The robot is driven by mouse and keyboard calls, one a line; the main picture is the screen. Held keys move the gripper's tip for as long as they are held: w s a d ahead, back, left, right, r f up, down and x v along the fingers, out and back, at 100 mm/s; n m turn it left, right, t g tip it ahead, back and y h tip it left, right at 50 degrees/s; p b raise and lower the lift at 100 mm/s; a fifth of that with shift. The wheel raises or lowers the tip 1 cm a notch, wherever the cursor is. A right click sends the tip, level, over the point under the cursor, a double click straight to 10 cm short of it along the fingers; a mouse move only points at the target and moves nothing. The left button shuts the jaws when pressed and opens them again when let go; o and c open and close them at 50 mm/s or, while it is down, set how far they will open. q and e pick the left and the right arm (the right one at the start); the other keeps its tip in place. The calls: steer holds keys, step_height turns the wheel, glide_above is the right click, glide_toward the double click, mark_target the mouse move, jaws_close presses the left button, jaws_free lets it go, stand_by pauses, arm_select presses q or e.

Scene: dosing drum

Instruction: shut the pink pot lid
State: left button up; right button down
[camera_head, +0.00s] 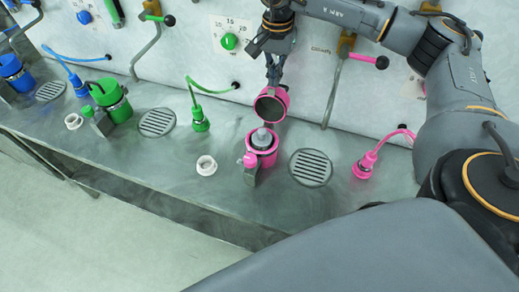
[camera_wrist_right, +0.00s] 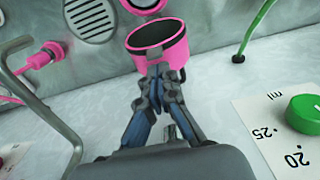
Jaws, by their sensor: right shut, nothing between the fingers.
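The pink pot (camera_head: 262,146) stands on the grey bench with a grey plug-like piece showing in its mouth. Its pink lid (camera_head: 270,104) is open, tilted up behind the pot with its dark inside facing the front. My right gripper (camera_head: 273,82) is shut and empty, just behind and above the lid's upper edge. In the right wrist view the lid (camera_wrist_right: 158,45) lies right beyond the closed fingertips (camera_wrist_right: 162,75); I cannot tell whether they touch it. The pot is mostly hidden behind the lid there. My left gripper is not in view.
A round drain grate (camera_head: 311,167) and a pink hose plug (camera_head: 365,166) are right of the pot. A white ring (camera_head: 206,165), green plug (camera_head: 200,120) and green pot (camera_head: 112,100) are to the left. A metal crank handle (camera_head: 335,85) hangs from the back panel.

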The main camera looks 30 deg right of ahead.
steer(key=shift+f, duration=0.3)
steer(key=shift+f+b, duration=0.85)
steer(key=shift+b, duration=0.15)
steer(key=shift+r, duration=0.1)
steer(key=shift+s+a, duration=0.15)
steer(key=shift+s+a, duration=0.35)
steer(key=shift+a, duration=0.05)
steer(key=shift+s+a, duration=1.35)
steer(key=shift+a, duration=0.05)
